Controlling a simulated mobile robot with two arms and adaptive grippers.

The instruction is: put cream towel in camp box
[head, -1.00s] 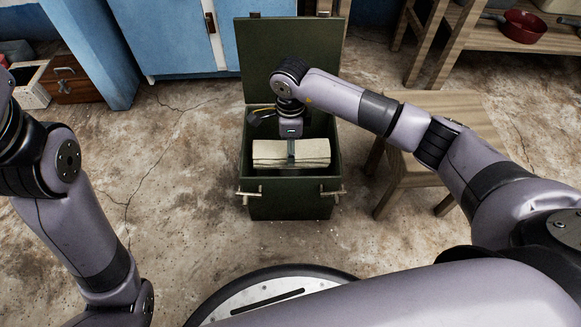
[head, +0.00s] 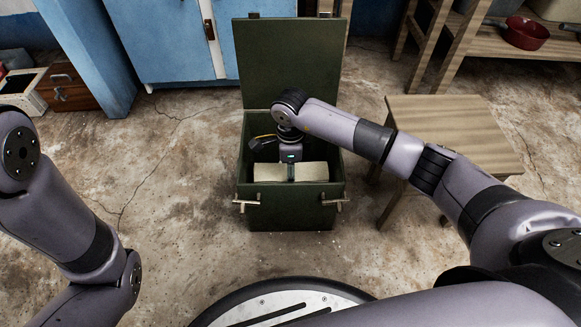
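The cream towel (head: 308,171) is a folded pale bundle inside the green camp box (head: 290,212), its lower part hidden behind the box's front wall. The box stands on the floor with its lid (head: 288,62) raised at the back. My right gripper (head: 291,174) reaches down into the box from above. One finger shows across the middle of the towel's near face, and the gripper appears shut on the towel; its far finger is hidden. My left arm is at the left edge, and its gripper is out of view.
A wooden stool (head: 450,125) stands close to the box's right. Blue cabinets (head: 165,40) are behind it. A wooden shelf at the upper right holds a red pan (head: 526,33). A brown box (head: 70,88) sits far left. The floor left of the camp box is clear.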

